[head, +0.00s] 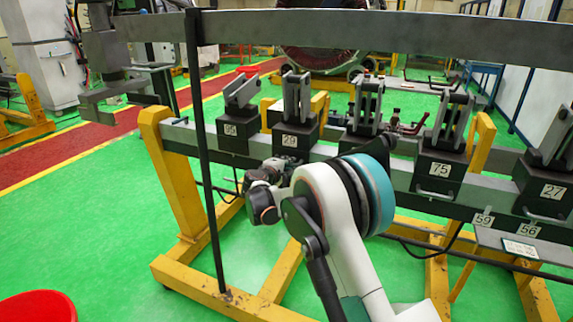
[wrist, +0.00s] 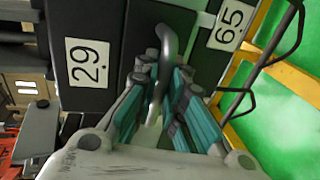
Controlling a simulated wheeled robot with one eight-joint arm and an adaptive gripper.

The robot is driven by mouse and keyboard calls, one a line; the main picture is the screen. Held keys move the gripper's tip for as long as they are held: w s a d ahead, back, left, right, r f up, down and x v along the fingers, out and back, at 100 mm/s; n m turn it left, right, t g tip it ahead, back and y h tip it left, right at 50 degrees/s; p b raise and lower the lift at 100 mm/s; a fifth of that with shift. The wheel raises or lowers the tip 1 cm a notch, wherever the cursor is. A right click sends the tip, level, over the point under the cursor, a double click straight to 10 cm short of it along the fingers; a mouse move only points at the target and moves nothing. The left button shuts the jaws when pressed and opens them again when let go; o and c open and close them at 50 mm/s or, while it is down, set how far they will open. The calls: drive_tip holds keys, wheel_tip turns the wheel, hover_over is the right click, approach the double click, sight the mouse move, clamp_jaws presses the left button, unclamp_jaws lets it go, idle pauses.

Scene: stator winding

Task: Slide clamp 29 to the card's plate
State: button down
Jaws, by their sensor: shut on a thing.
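Clamp 29 (head: 296,128) is a dark block with upright grey jaws on the long rail, left of centre in the head view. Its number label and dark face (wrist: 108,65) fill the upper left of the wrist view. My gripper (wrist: 166,78) is shut on the clamp's curved grey handle (wrist: 167,45). In the head view my wrist is in front of the rail just below the clamp, and the fingers are hardly visible. The card (head: 520,248) lies on a small shelf at the right; its writing is too small to read.
A clamp that looks like 95 (head: 237,128) stands close left of clamp 29. An unnumbered-looking clamp, clamp 75 (head: 439,168) and clamp 27 (head: 545,185) stand to the right. Number plates 59 (head: 483,220) and 56 (head: 529,230) hang at the right; plate 65 (wrist: 231,25) is beside clamp 29.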

drive_tip(key=s+d, duration=0.2)
drive_tip(key=d, duration=0.4)
drive_tip(key=shift+s+d, duration=0.2)
drive_tip(key=c, duration=1.7)
unclamp_jaws()
drive_tip(key=shift+a, duration=0.15)
drive_tip(key=v, duration=1.2)
